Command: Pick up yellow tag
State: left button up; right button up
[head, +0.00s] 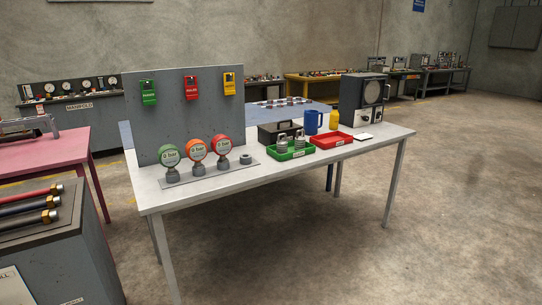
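The yellow tag (229,84) hangs at the upper right of an upright grey panel (200,115) on the table. A red tag (191,86) hangs at the middle of the panel and a green tag (148,93) at its left. Neither of my grippers shows in the head view.
Three gauges, green (169,156), orange (196,149) and red (222,145), stand before the panel on the white table (225,188). A green tray (291,154), a red tray (331,142), a blue mug (312,122) and a yellow bottle (334,120) stand to the right. The floor in front is clear.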

aim_at(229, 87)
jog(key=i, duration=1.7)
